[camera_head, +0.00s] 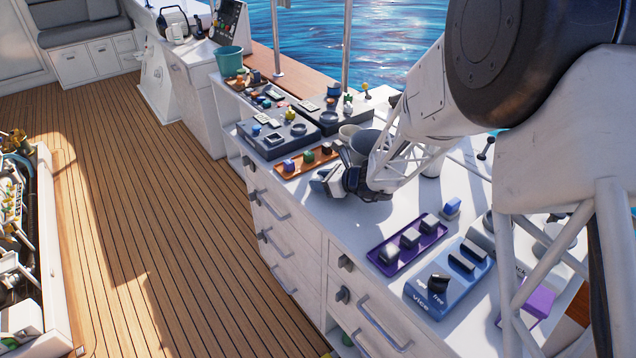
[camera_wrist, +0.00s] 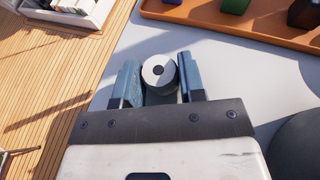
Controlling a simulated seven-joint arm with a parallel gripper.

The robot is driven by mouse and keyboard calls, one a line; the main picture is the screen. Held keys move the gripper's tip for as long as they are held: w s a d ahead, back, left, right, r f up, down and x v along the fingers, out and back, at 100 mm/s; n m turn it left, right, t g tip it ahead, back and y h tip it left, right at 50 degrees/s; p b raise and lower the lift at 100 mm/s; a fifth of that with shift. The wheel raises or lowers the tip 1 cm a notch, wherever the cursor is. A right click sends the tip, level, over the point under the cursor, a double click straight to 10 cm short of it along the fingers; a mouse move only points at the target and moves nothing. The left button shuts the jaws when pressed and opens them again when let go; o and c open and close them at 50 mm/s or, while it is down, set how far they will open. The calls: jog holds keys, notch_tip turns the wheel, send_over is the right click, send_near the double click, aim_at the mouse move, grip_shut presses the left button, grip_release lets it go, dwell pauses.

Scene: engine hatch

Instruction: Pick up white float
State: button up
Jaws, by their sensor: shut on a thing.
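The white float (camera_wrist: 160,72) shows in the wrist view as a short pale cylinder with a dark hole in its end. My gripper (camera_wrist: 160,84) is shut on it, with one blue-grey finger on each side. In the head view my gripper (camera_head: 328,182) is low over the white counter, just in front of the orange tray. The float is too small and too covered by the gripper to make out clearly in the head view. I cannot tell whether it still touches the counter.
The orange tray (camera_head: 309,160) with several small blocks is close behind my gripper. Grey cups (camera_head: 364,142) stand beside my wrist. The counter's front edge is close at left.

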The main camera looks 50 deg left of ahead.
jog(key=shift+r, duration=0.1)
dwell(0.3)
jog(key=shift+r, duration=0.8)
jog(key=shift+d+r, duration=0.1)
jog(key=shift+r, duration=0.85)
jog(key=s+d, duration=0.2)
jog(key=d, duration=0.2)
jog(key=s+d+r, duration=0.1)
jog(key=s+d, duration=0.2)
jog(key=d, duration=0.2)
jog(key=s+d, duration=0.2)
jog(key=d, duration=0.3)
jog(key=shift+s+r, duration=0.15)
